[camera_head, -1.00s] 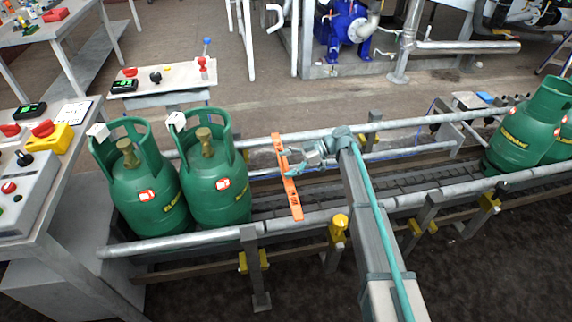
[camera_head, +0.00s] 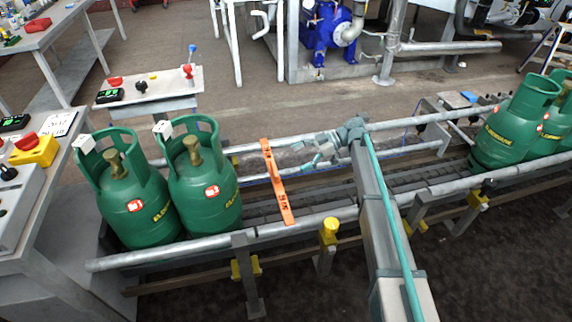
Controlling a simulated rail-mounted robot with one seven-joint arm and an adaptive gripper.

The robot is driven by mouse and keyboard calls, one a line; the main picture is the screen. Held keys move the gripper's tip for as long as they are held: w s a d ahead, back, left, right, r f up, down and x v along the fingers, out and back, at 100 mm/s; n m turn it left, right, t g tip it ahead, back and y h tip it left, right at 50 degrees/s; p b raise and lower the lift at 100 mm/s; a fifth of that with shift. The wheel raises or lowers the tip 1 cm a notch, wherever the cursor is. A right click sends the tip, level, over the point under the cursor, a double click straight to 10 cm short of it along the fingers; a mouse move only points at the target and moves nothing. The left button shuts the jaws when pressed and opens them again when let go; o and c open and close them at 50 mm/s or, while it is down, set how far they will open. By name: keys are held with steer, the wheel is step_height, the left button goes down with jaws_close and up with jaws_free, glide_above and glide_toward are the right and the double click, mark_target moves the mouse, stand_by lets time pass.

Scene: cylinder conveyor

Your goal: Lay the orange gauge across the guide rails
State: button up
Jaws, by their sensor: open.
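The orange gauge (camera_head: 276,180) is a long flat bar with dark marks. Its far end is at the far guide rail (camera_head: 405,124) and its near end is at the near guide rail (camera_head: 340,214). It appears to lie across both, spanning the conveyor a little right of the green cylinders. My gripper (camera_head: 308,160) is grey-teal, just right of the gauge, over the conveyor. It is open and empty, with a visible gap between it and the gauge.
Two green cylinders (camera_head: 205,190) stand at the conveyor's left end, and others (camera_head: 516,125) are at its right. A yellow-capped post (camera_head: 329,232) stands by the near rail. Tables with control boxes (camera_head: 35,150) are at the left. The conveyor between gauge and right cylinders is free of cylinders.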

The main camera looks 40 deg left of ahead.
steer(key=shift+v, duration=1.4)
steer(key=shift+r, duration=0.15)
